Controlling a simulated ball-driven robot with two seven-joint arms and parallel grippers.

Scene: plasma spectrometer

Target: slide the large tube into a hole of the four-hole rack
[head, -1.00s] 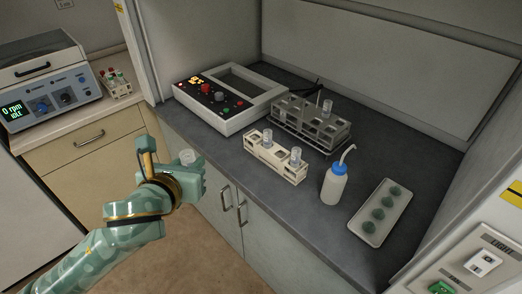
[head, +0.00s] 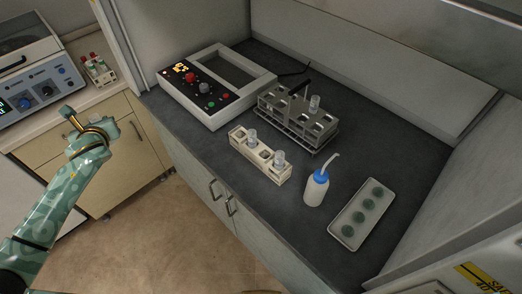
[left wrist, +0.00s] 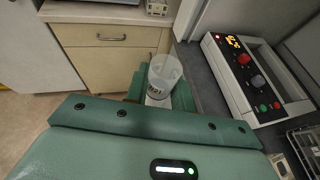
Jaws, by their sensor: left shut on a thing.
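The large tube (left wrist: 163,72) is clear with a pale label low on it; it shows in the left wrist view with its open mouth toward the camera. My left gripper (left wrist: 159,92) is shut on it. In the head view my left gripper (head: 108,128) is at the left, in front of the drawers, well away from the racks; I cannot make out the tube there. The cream four-hole rack (head: 261,162) stands near the front edge of the dark worktop. It holds a tube (head: 252,137) at its left end and another (head: 279,159) toward its right end, with empty holes between.
A grey rack (head: 300,127) with one tube stands behind the cream rack. A control box (head: 208,112) is at the left, a wash bottle (head: 316,189) and a tray (head: 347,232) at the right. Cabinet side walls bound the worktop.

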